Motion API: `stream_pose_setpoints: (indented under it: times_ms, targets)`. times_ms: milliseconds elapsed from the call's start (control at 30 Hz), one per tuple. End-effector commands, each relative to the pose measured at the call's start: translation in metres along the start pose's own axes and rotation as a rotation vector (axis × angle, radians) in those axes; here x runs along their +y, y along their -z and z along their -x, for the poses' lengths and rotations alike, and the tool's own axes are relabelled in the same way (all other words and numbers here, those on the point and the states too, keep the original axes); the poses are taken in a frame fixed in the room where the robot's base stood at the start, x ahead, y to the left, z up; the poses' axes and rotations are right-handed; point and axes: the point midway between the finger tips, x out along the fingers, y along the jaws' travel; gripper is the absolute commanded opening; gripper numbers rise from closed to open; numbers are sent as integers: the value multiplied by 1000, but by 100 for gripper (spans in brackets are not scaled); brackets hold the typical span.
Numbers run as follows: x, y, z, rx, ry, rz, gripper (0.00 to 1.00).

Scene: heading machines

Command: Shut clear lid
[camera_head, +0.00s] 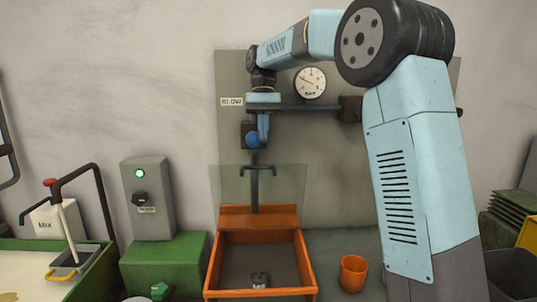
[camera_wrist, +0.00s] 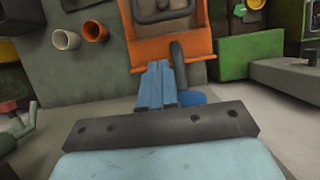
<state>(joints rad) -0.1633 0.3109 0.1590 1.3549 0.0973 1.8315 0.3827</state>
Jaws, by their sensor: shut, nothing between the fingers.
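The clear lid (camera_head: 231,187) stands raised, roughly upright, at the back of the orange tray (camera_head: 309,265) in the head view. A dark bar handle (camera_head: 270,169) shows at its upper middle. My gripper (camera_head: 263,137) is shut and empty, pointing down above the lid's top edge and close to a blue knob (camera_head: 252,140). In the wrist view my gripper's pale blue fingers (camera_wrist: 155,72) are together, in front of the orange tray (camera_wrist: 143,50). The clear lid cannot be made out in that view.
A dark pipe (camera_head: 254,195) hangs down behind the lid. A small dark object (camera_head: 260,280) lies in the tray. An orange cup (camera_head: 353,273) stands right of it. A grey switch box (camera_head: 148,200) on a green block (camera_head: 165,255) is at the left. A gauge (camera_head: 310,82) is on the wall panel.

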Motion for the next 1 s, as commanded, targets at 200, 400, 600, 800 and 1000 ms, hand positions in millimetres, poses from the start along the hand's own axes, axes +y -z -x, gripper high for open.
stream_pose_setpoints:
  times_ms: [200,400,600,800,1000]
  targets:
    - [0,-2,-38,-1,-1,0,0]
    - [0,-21,-54,0,0,1,0]
    - [-1,-28,-62,1,0,2,0]
    - [-1,-29,-63,1,0,2,0]
    - [5,-29,-62,2,-1,4,0]
